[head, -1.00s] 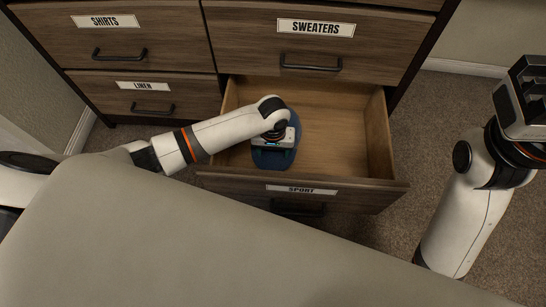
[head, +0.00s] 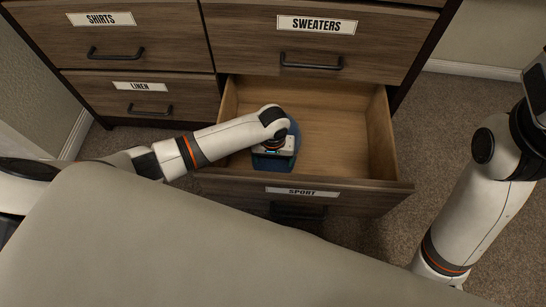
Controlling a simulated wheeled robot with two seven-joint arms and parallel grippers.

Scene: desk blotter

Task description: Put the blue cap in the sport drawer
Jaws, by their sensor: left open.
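The blue cap (head: 294,142) is inside the open sport drawer (head: 355,185), towards its left front part. My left gripper (head: 273,158) is open and sits right over the cap, hiding much of it. I cannot tell whether the fingers still touch the cap. The drawer is pulled out, with its SPORT label on the front panel. My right gripper (head: 538,90) is cut off by the right edge of the view, and its fingertips are not visible.
The sweaters drawer (head: 250,40), shirts drawer (head: 160,25) and linen drawer (head: 185,98) are shut. The right part of the sport drawer is empty. A grey padded surface (head: 160,245) fills the foreground. Carpet (head: 440,120) lies right of the dresser.

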